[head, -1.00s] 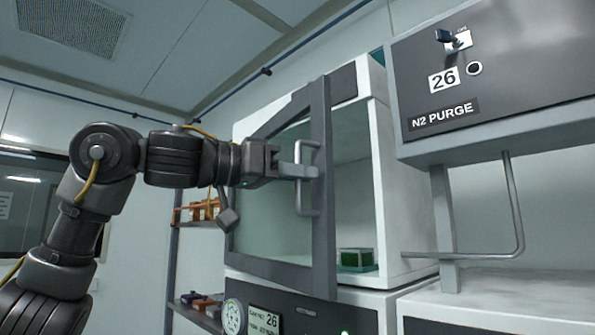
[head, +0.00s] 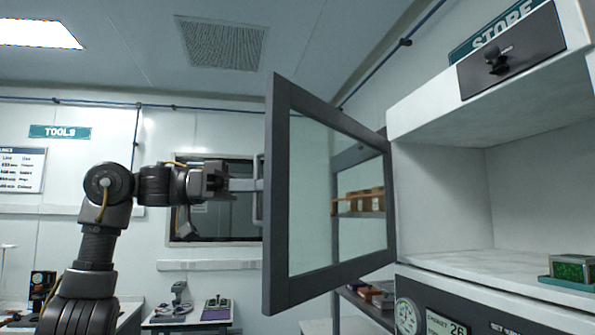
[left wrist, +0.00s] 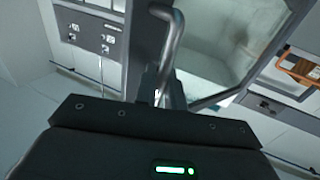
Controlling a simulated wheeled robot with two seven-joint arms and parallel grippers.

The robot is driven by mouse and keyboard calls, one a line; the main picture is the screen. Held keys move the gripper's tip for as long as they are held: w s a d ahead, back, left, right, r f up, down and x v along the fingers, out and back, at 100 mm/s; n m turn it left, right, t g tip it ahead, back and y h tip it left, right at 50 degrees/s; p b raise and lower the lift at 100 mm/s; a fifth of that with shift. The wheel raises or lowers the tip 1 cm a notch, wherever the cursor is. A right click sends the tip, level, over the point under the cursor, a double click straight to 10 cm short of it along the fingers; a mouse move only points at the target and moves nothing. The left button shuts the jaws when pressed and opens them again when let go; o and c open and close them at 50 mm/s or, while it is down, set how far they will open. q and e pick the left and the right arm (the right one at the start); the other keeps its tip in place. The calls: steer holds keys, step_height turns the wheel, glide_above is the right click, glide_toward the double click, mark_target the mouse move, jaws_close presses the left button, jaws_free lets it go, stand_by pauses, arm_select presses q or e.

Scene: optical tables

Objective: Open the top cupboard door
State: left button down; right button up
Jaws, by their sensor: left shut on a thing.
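The cupboard door (head: 277,200), a dark grey frame around a glass pane, stands wide open, swung out from the white cupboard (head: 440,190). It is hinged at the cupboard's left edge. My left gripper (head: 245,185) is shut on the door's metal handle (head: 258,205), on the door's outer side. In the left wrist view the handle (left wrist: 172,45) rises from the fingers, with the door's glass (left wrist: 215,45) beyond it. The cupboard's inside shows in the head view. My right gripper is not in view.
A green box (head: 572,268) on a teal tray sits on the cupboard floor at the right. A rack with orange holders (head: 362,200) shows through the glass. Below are a gauge (head: 407,316) and a label plate. A bench with instruments (head: 190,318) stands at the back left.

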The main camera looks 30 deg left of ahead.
arm_select(q)
steer(key=shift+w+a, duration=0.2)
steer(key=shift+a, duration=1)
steer(key=c, duration=1.6)
jaws_free()
steer(key=shift+s, duration=0.1)
steer(key=shift+p+v, duration=0.55)
steer(key=shift+v, duration=4.95)
